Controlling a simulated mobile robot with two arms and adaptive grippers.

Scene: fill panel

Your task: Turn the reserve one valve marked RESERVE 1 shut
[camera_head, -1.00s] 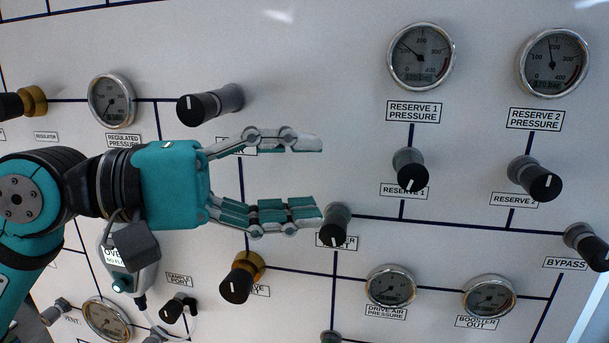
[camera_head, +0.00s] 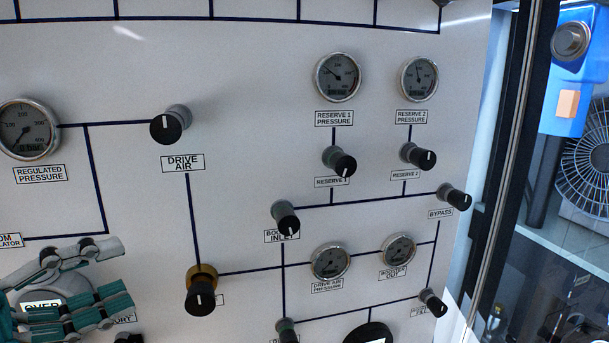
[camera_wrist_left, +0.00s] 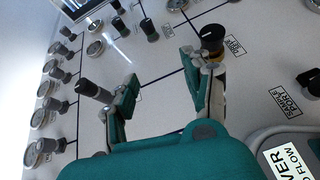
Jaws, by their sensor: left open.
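The RESERVE 1 valve is a black knob (camera_head: 342,163) with a white pointer line, on the line below the RESERVE 1 PRESSURE gauge (camera_head: 338,77) in the head view. Its RESERVE 1 label (camera_head: 331,182) sits just beneath, partly covered by the knob. My left gripper (camera_head: 122,272) is at the lower left of the head view, open and empty, well apart from the valve. In the left wrist view its two fingers (camera_wrist_left: 163,90) are spread with nothing between them. My right gripper is not in view.
The RESERVE 2 knob (camera_head: 418,156) is right of RESERVE 1. The BOOSTER INLET knob (camera_head: 286,218) is below left and the BYPASS knob (camera_head: 457,197) lower right. The DRIVE AIR knob (camera_head: 172,125) stands out at upper left. The panel's right edge borders a dark post (camera_head: 507,150).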

